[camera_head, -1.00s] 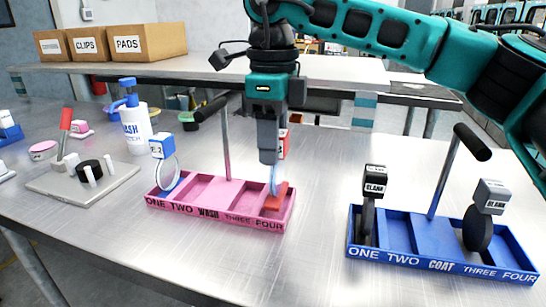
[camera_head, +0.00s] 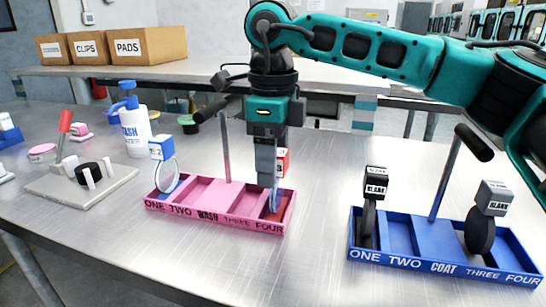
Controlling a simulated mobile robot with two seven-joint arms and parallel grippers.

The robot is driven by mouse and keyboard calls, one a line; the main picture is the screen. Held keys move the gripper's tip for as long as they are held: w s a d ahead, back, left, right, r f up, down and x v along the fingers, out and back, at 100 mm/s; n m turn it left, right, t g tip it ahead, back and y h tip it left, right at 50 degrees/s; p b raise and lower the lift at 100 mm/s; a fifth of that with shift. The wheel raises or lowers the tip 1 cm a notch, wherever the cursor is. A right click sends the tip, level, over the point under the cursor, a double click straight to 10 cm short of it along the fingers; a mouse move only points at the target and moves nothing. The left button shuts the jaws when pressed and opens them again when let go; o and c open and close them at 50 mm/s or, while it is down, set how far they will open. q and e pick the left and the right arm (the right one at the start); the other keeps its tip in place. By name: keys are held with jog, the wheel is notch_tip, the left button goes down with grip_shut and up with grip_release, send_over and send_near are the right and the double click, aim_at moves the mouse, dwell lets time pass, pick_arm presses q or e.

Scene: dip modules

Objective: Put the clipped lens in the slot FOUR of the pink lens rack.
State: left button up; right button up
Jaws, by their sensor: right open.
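The pink lens rack (camera_head: 215,221) stands on the metal table, its front marked ONE, TWO, WASH, THREE, FOUR. The clipped lens, with a red-and-white clip (camera_head: 283,163), stands at slot FOUR at the right end. Its pale rim shows low down, by the red floor of that slot; the gripper hides much of it. My right gripper (camera_head: 267,182) points down at slot FOUR, right by the clip, and its jaws are open. Another lens with a blue-and-white clip (camera_head: 162,148) stands in slot ONE. My left gripper is out of view.
The rack's upright handle (camera_head: 226,145) rises just left of my right gripper. A blue COAT rack (camera_head: 398,257) with two dark blank lenses stands at right. A wash bottle (camera_head: 135,130) and a metal plate fixture (camera_head: 60,190) are at left. Bare table lies between the racks.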

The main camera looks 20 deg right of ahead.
notch_tip(320, 180, up, 12)
jog(key=p, duration=0.2)
jog(key=shift+r+p, duration=0.15)
jog(key=shift+p, duration=0.2)
